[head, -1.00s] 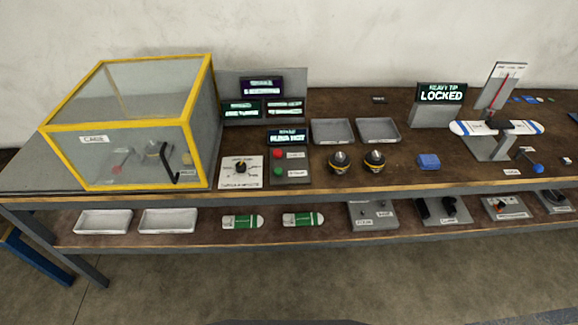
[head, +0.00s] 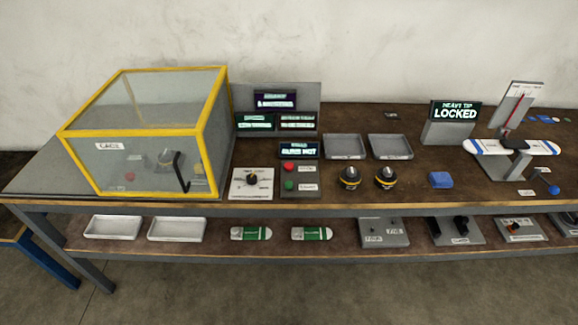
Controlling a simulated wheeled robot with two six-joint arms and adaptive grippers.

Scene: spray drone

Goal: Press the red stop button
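The red stop button (head: 288,167) is a small round red knob on a grey panel (head: 300,192) on the bench top, right of the yellow-framed cage. A green button (head: 289,185) sits just below it on the same panel. Small white labels are beside both buttons, too small to read. A small lit display (head: 298,150) stands right behind the panel. Neither of my grippers shows in the head view, and nothing covers the red button.
The clear-walled cage (head: 118,132) with yellow edges is left of the panel. A white dial plate (head: 251,183) lies between them. Two black motors (head: 349,177) stand to the right. Trays (head: 345,146) are behind them. A lower shelf (head: 208,233) holds batteries and white trays.

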